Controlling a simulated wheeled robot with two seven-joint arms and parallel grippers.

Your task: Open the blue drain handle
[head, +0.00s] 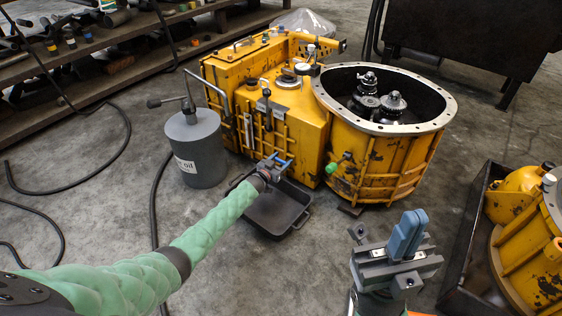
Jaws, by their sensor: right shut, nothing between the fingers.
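The yellow transmission (300,125) stands on the floor in the middle of the head view. My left gripper (281,163) is at the lower front of its housing, above a black drain pan (262,222). Small blue parts show at the gripper's tip. I cannot tell which are fingers and which may be the drain handle, or whether they touch. The left jaw opening is too small to read. My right gripper (408,234) is shut and empty in the right foreground, with its blue fingers together, away from the transmission.
A grey oil drum (200,150) with a pump stands left of the transmission. A green knob (331,168) sits on the housing right of my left gripper. A dark bin (462,292) with yellow parts is at the right. Black hoses cross the floor at left.

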